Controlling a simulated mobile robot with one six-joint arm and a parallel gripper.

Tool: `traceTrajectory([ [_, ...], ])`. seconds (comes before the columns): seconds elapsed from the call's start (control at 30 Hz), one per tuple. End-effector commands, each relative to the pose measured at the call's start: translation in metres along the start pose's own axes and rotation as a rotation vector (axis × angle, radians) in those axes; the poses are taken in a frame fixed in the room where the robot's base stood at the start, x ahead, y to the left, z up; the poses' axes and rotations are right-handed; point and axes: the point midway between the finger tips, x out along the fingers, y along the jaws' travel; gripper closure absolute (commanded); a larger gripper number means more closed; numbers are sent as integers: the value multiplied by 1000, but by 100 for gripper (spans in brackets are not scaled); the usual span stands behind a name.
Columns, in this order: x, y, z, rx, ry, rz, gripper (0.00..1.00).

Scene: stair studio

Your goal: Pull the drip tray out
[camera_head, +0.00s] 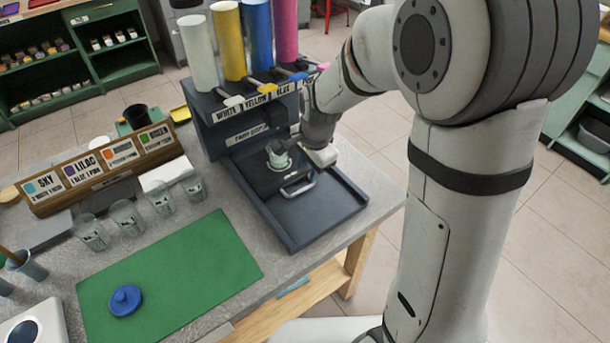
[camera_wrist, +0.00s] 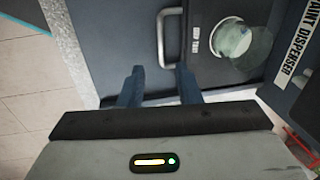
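The dark drip tray (camera_head: 265,177) sits in the base of the paint dispenser (camera_head: 236,122), with a grey bar handle (camera_head: 298,187) on its front edge. In the wrist view the tray (camera_wrist: 208,68) carries a "DRIP TRAY" label, and its handle (camera_wrist: 163,40) shows clearly. A clear cup (camera_head: 279,158) stands on the tray; it also shows in the wrist view (camera_wrist: 234,38). My gripper (camera_head: 290,145) is over the tray area. In the wrist view its two fingers (camera_wrist: 158,82) are apart and empty, with the handle beyond the tips, nearer the right finger.
The dispenser's dark base (camera_head: 325,208) has a raised rim and bare room in front of the handle. Clear cups (camera_head: 127,217) stand left of it. A green mat (camera_head: 175,275) holds a blue lid (camera_head: 125,299). Paint cylinders (camera_head: 228,40) rise behind.

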Motion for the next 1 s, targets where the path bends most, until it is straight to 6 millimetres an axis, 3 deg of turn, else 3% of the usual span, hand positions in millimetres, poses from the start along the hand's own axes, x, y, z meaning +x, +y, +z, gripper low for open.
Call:
traceTrajectory([
  [0.6,79,-2,1,26,-3,4,69],
  [1.0,85,-2,0,26,-2,3,71],
])
